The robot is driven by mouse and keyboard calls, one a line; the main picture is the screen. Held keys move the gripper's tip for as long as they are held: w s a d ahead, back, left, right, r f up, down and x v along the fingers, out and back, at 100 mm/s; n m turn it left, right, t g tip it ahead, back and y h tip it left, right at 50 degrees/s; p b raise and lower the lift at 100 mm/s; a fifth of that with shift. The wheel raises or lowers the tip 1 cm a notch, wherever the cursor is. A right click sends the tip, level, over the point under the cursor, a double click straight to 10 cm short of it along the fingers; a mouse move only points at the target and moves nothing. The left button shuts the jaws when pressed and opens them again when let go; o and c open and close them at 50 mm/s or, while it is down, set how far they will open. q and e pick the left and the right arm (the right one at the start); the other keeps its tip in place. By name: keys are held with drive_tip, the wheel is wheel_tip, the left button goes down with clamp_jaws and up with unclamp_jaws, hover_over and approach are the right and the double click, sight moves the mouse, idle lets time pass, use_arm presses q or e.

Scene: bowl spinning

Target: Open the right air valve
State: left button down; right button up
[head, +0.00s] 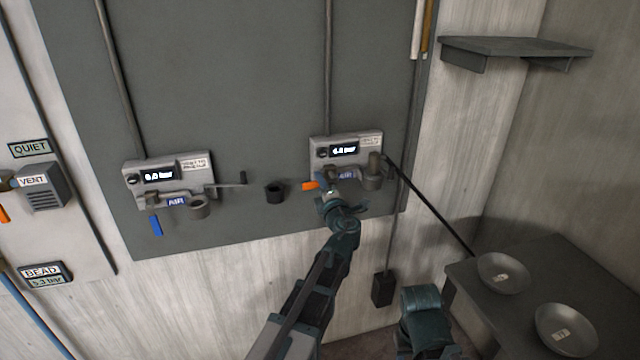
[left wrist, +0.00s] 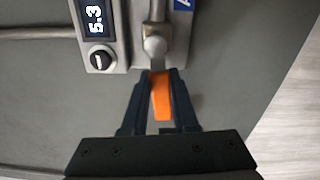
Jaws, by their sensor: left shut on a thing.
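The right air unit (head: 318,150) is a light grey box with a lit display on the dark wall panel. Its orange valve handle (head: 309,185) points left in the head view. My left gripper (head: 328,193) is at the handle, partly hiding the valve. In the left wrist view, the orange handle (left wrist: 161,103) lies between the two dark fingers of my left gripper (left wrist: 161,82), which is shut on it.
The left air unit (head: 135,171) has a blue handle (head: 155,225) hanging down. A black cup-like holder (head: 274,192) sits between the units. Two metal bowls (head: 503,273) (head: 566,328) stand on a dark table (head: 560,258) at right. A shelf (head: 515,47) is above.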

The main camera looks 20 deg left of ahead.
use_arm(q)
drive_tip(key=c, duration=0.7)
unclamp_jaws()
drive_tip(key=v, duration=1.3)
drive_tip(key=shift+s+d+f, duration=0.1)
drive_tip(key=shift+s+d, duration=0.2)
